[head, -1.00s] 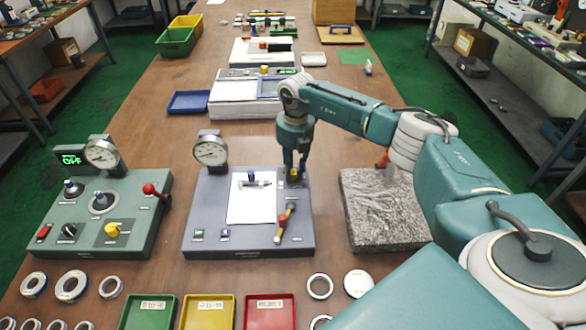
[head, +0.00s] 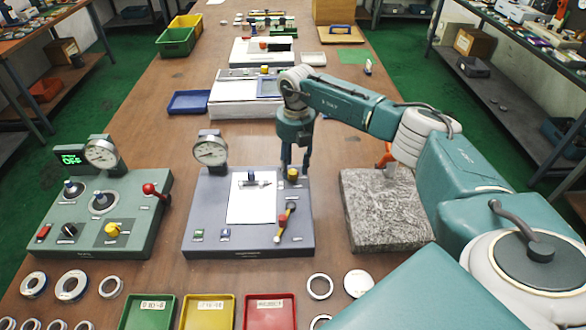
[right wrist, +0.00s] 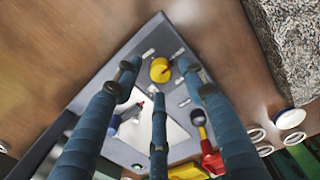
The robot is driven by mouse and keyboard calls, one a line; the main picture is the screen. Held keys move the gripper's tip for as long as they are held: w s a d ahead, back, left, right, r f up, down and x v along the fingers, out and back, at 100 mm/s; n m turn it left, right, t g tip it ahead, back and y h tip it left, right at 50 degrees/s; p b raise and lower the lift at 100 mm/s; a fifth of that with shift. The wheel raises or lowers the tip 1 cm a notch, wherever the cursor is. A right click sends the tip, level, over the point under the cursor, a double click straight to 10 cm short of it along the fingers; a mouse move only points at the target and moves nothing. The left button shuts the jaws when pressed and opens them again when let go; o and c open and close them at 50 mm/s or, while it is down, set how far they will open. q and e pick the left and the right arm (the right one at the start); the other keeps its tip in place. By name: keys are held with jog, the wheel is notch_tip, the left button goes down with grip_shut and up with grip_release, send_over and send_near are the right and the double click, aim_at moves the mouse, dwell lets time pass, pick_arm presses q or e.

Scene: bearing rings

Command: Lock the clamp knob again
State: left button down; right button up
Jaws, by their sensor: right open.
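A yellow knob (head: 292,174) sits on the right part of the grey fixture (head: 205,225); I take it to be the clamp knob. It also shows in the right wrist view (right wrist: 160,70), with a dark mark across its top. My right gripper (head: 296,166) is above the knob, pointing down, its fingers apart and empty. In the right wrist view my right gripper's fingers (right wrist: 158,88) spread around the knob's outline with gaps visible, and none appears to touch it. My left gripper is not in view.
The fixture also carries a dial gauge (head: 210,152), a white plate (head: 250,205) and a red-tipped lever (head: 283,222). A granite block (head: 385,215) stands to the right, a green fixture (head: 140,240) to the left. Green, yellow and red trays and several rings lie in front.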

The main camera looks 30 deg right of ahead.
aim_at(294, 172)
notch_tip(294, 172, up, 10)
jog(key=shift+d, duration=0.15)
jog(key=shift+s, duration=0.15)
dwell(0.5)
